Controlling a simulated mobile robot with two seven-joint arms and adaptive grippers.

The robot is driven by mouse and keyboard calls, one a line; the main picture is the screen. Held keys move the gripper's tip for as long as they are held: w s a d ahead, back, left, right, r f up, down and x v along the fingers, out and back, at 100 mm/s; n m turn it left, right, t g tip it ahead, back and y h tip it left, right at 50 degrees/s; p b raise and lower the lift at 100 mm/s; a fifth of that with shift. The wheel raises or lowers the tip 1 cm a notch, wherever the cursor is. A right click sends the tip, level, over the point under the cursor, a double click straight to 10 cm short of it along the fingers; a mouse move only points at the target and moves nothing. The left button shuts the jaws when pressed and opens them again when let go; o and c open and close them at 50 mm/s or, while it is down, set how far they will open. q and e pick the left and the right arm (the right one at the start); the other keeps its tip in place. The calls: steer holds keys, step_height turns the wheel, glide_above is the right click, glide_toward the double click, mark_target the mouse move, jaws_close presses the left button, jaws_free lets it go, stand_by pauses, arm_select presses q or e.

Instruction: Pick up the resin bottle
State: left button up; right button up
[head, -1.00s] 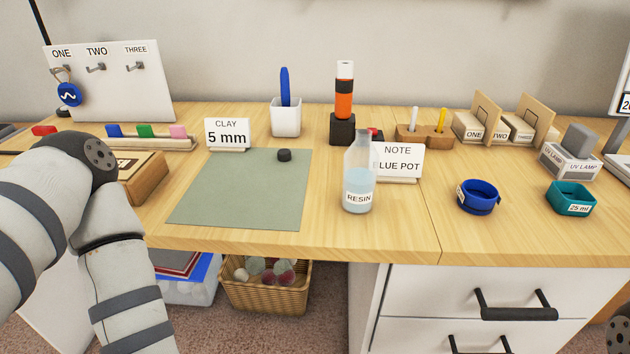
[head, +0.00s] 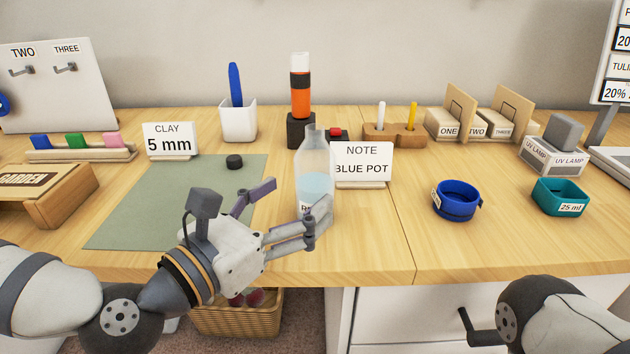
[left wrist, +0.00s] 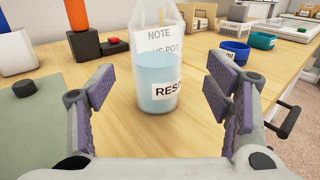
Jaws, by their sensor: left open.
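The resin bottle (head: 315,182) is clear, with pale blue liquid and a RESIN label, and stands upright on the table in front of the NOTE card. My left gripper (head: 291,203) is open, just in front of it and to its left in the head view. One finger overlaps the bottle's label there. In the left wrist view the bottle (left wrist: 157,80) stands ahead, between the directions of the two open fingers (left wrist: 164,98), and nothing is held. My right gripper is not in view; only part of my right arm shows at lower right.
The NOTE card (head: 362,165) reading BLUE POT stands just behind the bottle. A blue pot (head: 456,202) and a teal 25 ml pot (head: 560,198) are to the right. A green mat (head: 120,226) with a black puck (head: 234,162) lies left. Bare table lies right of the bottle.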

mark_target(301, 175)
arm_select(q)
steer(key=x, duration=0.6)
steer(key=shift+w+a, duration=0.1)
steer(key=shift+a, duration=0.05)
steer(key=shift+f, duration=0.1)
steer(key=c, duration=1.3)
steer(key=shift+r, duration=0.2)
steer(key=shift+c, duration=0.5)
step_height(301, 175, up, 3)
steer(key=shift+f+p, duration=0.25)
steer(key=shift+p, duration=0.2)
steer(key=s+r, duration=0.1)
steer(key=r, duration=0.1)
steer(key=s+r+p, duration=0.1)
steer(key=s+r, duration=0.2)
steer(key=r, duration=0.1)
steer(key=shift+s+a+r, duration=0.1)
steer(key=shift+s+a, duration=0.15)
steer(key=shift+a, duration=0.05)
steer(key=s+a+r+p, duration=0.1)
steer(key=s+r+p, duration=0.3)
steer(key=s+p, duration=0.3)
steer(key=shift+s, duration=1.2)
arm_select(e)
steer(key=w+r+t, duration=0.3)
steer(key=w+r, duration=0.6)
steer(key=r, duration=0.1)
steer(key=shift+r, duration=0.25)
